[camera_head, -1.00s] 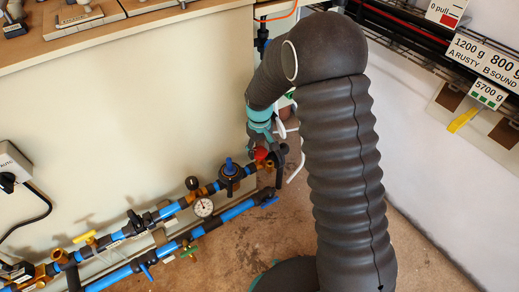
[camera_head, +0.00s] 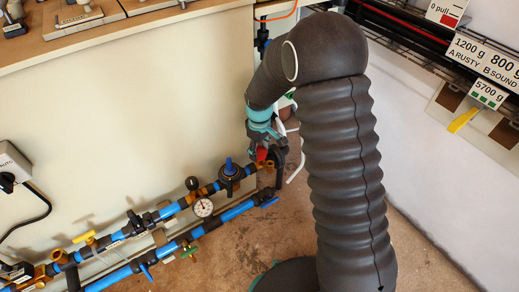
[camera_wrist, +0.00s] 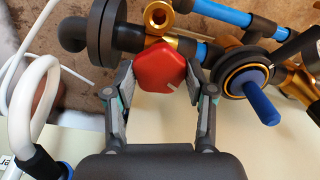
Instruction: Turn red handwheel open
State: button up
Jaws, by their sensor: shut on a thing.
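The red handwheel (camera_wrist: 160,69) sits on the pipe assembly, in the middle of the wrist view. My gripper (camera_wrist: 160,84) has one finger on each side of it and is shut on it. In the head view the red handwheel (camera_head: 261,153) shows as a small red patch below my gripper (camera_head: 264,142), partly hidden by the fingers. A pale mark shows on the handwheel's lower edge in the wrist view.
A white hose (camera_wrist: 30,85) loops on the left. A pale panel stands behind.

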aim_at(260, 151)
jog(key=o, duration=1.2)
jog(key=shift+f, duration=0.1)
jog(key=shift+c, duration=0.2)
notch_tip(260, 151, up, 12)
jog(key=shift+m, duration=0.3)
